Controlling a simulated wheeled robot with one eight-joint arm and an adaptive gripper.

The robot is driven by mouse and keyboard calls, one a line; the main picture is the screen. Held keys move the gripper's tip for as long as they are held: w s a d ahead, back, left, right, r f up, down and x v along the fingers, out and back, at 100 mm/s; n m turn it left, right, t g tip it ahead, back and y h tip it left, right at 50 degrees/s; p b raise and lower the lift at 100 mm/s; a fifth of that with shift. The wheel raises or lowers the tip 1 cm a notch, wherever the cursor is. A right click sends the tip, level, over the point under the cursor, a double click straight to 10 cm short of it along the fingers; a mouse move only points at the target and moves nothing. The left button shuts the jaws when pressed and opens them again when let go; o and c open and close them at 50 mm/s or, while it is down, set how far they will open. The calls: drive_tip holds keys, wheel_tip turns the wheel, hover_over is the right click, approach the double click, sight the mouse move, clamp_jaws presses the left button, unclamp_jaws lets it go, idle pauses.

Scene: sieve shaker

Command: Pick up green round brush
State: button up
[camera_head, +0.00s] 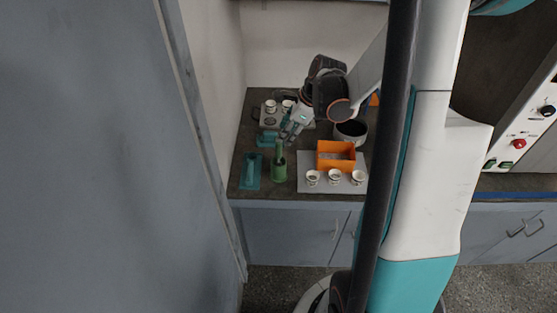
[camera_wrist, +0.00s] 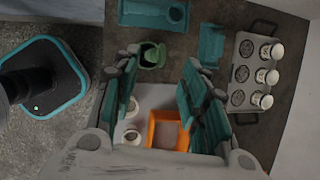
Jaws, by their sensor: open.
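The green round brush (camera_head: 279,168) stands on the dark counter, with its handle pointing up, left of the grey mat. In the wrist view a green round piece (camera_wrist: 152,56), seen from above, appears to be the same brush. It lies just beyond and between the fingertips, closer to the left finger. My gripper (camera_head: 288,135) is open and tilted down, just above and behind the brush in the head view. In the wrist view its two fingers (camera_wrist: 160,70) are spread wide with nothing held between them. I cannot tell whether a finger touches the handle.
A teal tray (camera_head: 250,181) lies left of the brush, and a teal piece (camera_wrist: 209,46) lies nearby. An orange box (camera_head: 336,164) and several white cups sit on the grey mat (camera_head: 308,187). A cup rack (camera_wrist: 240,102) and a dark pot (camera_head: 350,134) stand behind.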

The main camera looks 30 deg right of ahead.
sight(278, 146)
drive_tip(key=shift+b+x, duration=0.8)
drive_tip(key=shift+x, duration=1.95)
drive_tip(key=shift+a, duration=0.2)
drive_tip(key=shift+s+r, duration=0.1)
drive_tip(key=shift+c, duration=0.3)
clamp_jaws()
